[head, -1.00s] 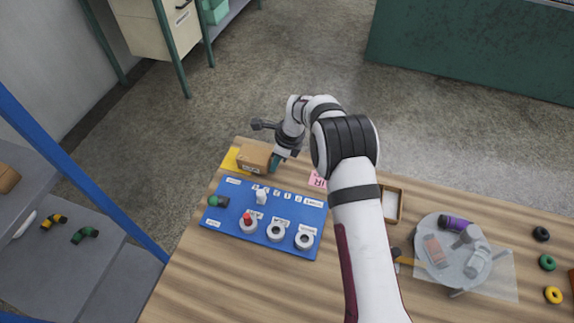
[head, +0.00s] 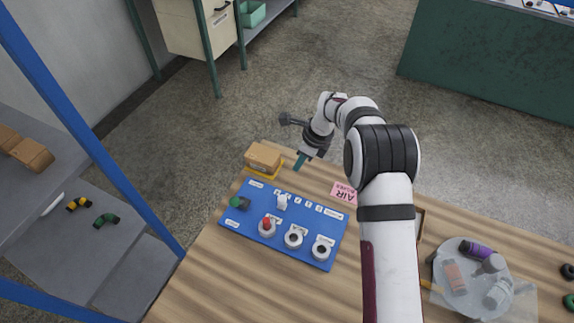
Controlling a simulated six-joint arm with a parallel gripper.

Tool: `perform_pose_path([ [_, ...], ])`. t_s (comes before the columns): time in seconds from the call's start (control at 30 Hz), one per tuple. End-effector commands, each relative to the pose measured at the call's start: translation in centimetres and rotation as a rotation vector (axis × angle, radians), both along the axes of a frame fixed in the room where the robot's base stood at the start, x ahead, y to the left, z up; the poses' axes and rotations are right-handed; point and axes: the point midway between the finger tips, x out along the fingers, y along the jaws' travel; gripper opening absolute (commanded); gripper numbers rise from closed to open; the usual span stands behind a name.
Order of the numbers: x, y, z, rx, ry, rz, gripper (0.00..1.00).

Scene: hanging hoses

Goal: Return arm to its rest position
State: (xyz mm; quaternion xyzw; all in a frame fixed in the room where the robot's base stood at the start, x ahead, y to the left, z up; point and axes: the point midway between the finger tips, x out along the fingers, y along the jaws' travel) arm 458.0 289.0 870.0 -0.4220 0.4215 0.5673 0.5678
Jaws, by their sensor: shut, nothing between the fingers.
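My gripper (head: 300,162) is at the end of my white arm, above the far edge of the wooden table. Its teal fingers point down, shut and empty. It is just right of a small cardboard box (head: 264,156) and apart from it. My arm's links cross the right half of the head view and hide part of the table.
A blue board (head: 262,243) with fittings and grey rings lies left of my arm. A pink sign (head: 343,191) lies near the far edge. A round grey tray (head: 489,303) with bottles stands at right. A blue-posted shelf (head: 80,150) stands at left.

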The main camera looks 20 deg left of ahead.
Motion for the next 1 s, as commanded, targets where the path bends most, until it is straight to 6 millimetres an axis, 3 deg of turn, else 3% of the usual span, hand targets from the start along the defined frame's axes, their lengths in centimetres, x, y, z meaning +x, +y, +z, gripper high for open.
perform_pose_path([
  [0.1,0.1,-1.0,3.1,0.001,-0.002,-0.002,0.00],
  [0.2,0.0,-1.5,4.9,0.000,-0.001,-0.001,0.00],
  [0.47,-0.1,-2.1,6.3,-0.002,-0.001,0.005,0.00],
  [0.57,-1.1,-4.6,9.3,-0.010,-0.029,0.077,0.00],
  [0.67,-5.3,-10.6,14.9,-0.036,-0.087,0.264,0.00],
  [0.7,-8.0,-13.3,16.9,-0.049,-0.111,0.358,0.00],
  [0.77,-12.8,-17.1,19.1,-0.069,-0.143,0.503,0.00],
  [0.8,-16.1,-19.2,20.0,-0.080,-0.162,0.596,0.00],
  [0.9,-23.9,-22.9,20.2,-0.100,-0.195,0.804,0.00],
  [1.0,-29.4,-24.6,19.1,-0.109,-0.213,0.953,0.00],
])
